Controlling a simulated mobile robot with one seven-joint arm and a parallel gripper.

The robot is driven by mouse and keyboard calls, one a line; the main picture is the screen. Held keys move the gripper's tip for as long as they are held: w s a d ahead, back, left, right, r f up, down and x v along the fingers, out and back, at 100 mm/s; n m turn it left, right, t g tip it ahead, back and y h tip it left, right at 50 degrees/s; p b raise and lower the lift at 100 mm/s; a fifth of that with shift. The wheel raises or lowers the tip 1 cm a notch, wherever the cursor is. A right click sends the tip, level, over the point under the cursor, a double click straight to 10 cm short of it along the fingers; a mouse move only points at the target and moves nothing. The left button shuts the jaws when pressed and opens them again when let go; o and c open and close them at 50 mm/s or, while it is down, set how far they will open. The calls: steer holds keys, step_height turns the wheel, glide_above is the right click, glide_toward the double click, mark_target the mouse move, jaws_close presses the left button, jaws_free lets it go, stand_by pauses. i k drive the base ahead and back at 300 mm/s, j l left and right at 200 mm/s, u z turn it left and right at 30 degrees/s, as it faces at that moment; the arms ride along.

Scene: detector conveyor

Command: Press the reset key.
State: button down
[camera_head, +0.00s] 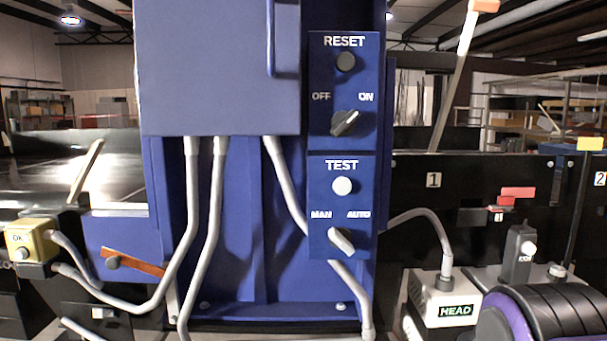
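The reset key (345,61) is a round dark button under the white word RESET, near the top of a blue control panel (318,75). Below it on the same panel is an OFF/ON rotary knob (345,123), its pointer slanting up to the right, towards ON. A second blue panel below carries a pale round TEST button (342,186) and a MAN/AUTO knob (341,240), its pointer slanting up to the left. My gripper is not in view, and nothing covers the reset key.
A large blue cabinet (218,70) stands left of the panels, with grey conduits (208,235) below it. A yellow OK button box (32,242) is at the far left. A white HEAD box (441,297) and a black-and-purple rounded part (545,315) fill the lower right.

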mark_target(344, 62)
steer(key=j+z, duration=0.35)
steer(key=j, duration=3.2)
steer(key=k+l+z, duration=0.2)
steer(key=l, duration=0.25)
steer(key=k+l+z, duration=0.15)
steer(key=l, duration=0.35)
steer(key=l+z, duration=0.2)
steer(key=l, duration=0.25)
